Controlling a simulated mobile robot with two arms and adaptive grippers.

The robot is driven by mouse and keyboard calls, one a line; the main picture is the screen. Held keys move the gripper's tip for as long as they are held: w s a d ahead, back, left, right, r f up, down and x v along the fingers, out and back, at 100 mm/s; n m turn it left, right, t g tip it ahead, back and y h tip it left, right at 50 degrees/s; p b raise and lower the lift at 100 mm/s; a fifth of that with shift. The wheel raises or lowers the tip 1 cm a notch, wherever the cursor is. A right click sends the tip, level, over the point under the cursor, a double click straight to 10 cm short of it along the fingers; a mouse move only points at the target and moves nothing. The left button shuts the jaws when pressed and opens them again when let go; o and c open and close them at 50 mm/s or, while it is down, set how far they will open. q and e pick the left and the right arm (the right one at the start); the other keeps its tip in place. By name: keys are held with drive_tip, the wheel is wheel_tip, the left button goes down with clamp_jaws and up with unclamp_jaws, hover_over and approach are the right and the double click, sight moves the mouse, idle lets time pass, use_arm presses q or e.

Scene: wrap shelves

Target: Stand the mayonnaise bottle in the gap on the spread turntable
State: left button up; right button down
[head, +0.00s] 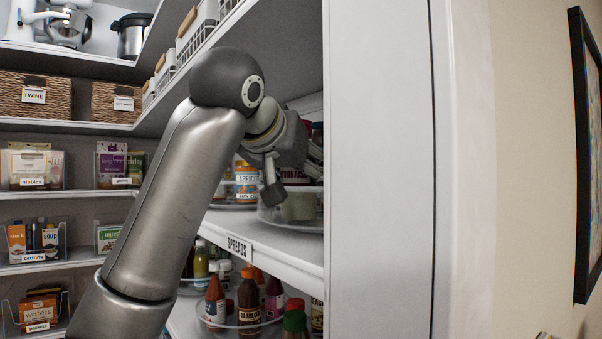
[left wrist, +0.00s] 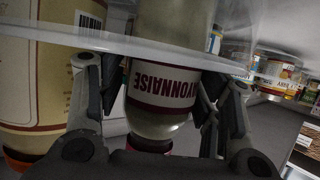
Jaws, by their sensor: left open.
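The mayonnaise bottle (head: 298,206) stands on the clear-walled turntable (head: 275,217) at the right end of the spreads shelf, its lower part behind the clear wall. My left gripper (head: 284,178) is at the bottle, partly hiding it. In the left wrist view the picture is turned over: the bottle (left wrist: 160,85) shows its red cap low and its base high, and the turntable's clear rim (left wrist: 130,46) crosses in front. The open left fingers (left wrist: 155,100) are on either side of the bottle; contact cannot be told. My right gripper is not in view.
A large bottle with a cream label (left wrist: 45,85) is close beside the mayonnaise. An apricot jar (head: 246,182) is on a turntable to the left. Sauce bottles (head: 249,303) fill the shelf below. A white upright panel (head: 378,170) closes off the right side.

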use_arm(q)
drive_tip(key=b+v, duration=0.4)
drive_tip(key=v, duration=0.8)
